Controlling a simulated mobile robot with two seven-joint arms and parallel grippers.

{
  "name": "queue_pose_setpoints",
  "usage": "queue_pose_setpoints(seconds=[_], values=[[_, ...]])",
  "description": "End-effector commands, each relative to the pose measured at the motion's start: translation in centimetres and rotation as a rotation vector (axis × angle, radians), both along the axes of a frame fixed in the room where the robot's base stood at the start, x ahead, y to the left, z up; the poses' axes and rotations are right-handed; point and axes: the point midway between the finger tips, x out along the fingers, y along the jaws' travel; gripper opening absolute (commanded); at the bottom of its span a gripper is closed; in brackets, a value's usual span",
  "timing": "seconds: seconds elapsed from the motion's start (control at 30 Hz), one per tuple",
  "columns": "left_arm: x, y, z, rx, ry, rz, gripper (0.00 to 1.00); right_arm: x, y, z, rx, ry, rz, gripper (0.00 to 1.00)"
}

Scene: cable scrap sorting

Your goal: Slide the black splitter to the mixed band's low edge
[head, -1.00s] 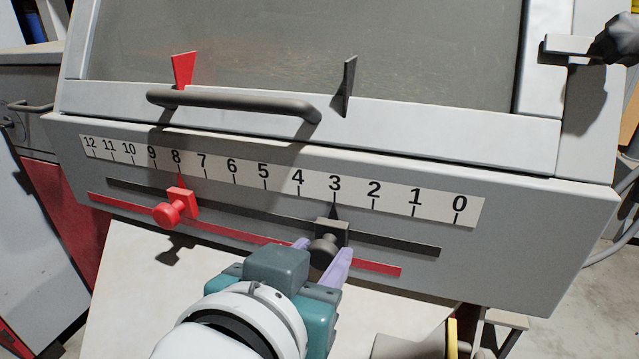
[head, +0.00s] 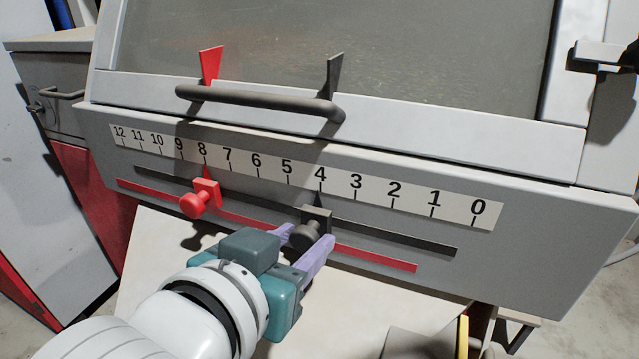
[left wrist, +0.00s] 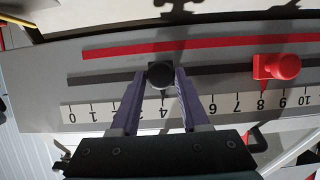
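The black splitter (head: 316,222) sits on the upper, dark slot of the sloped grey panel, with its pointer at the 4 mark of the number scale (head: 320,173). Its round knob also shows in the left wrist view (left wrist: 160,75). My left gripper (head: 306,243) has its purple fingers on both sides of the knob, closed on it. The red splitter (head: 206,192) stands at 8, apart from my gripper; it also shows in the left wrist view (left wrist: 278,67). No band marked as mixed can be made out. My right gripper is not in view.
A dark bar handle (head: 260,104) runs above the scale. A red flag (head: 210,65) and a black flag (head: 334,75) stand behind it. The red slot (head: 375,258) runs below the dark one. The dark slot is clear between the two splitters.

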Motion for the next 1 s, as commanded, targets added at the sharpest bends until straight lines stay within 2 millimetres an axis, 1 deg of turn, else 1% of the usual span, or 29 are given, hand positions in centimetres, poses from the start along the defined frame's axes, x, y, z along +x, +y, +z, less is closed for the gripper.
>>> queue_pose_setpoints(seconds=[0.03,0.2,0.43,0.53,0.67,0.8,0.9,1.0], values=[[0.0,0.0,0.0,-0.001,0.001,-0.001,0.52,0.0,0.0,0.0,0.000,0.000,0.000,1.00],[0.0,0.0,0.0,-0.001,0.000,-0.001,0.70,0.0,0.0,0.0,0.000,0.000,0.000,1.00],[-0.1,0.0,0.0,-0.001,0.000,-0.001,0.70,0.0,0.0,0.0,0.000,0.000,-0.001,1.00],[-0.6,0.1,0.3,-0.001,0.000,0.000,0.70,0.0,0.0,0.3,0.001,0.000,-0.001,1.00],[-2.4,0.7,1.3,-0.001,0.002,-0.001,0.70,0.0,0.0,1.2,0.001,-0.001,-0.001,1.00],[-5.0,1.6,2.4,0.000,0.003,-0.001,0.70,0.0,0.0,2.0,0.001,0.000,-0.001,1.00],[-6.6,2.1,3.0,-0.001,0.004,0.000,0.70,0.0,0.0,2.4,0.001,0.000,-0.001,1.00],[-7.8,2.5,3.4,0.000,0.003,-0.001,0.70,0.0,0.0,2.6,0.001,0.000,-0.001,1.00]])
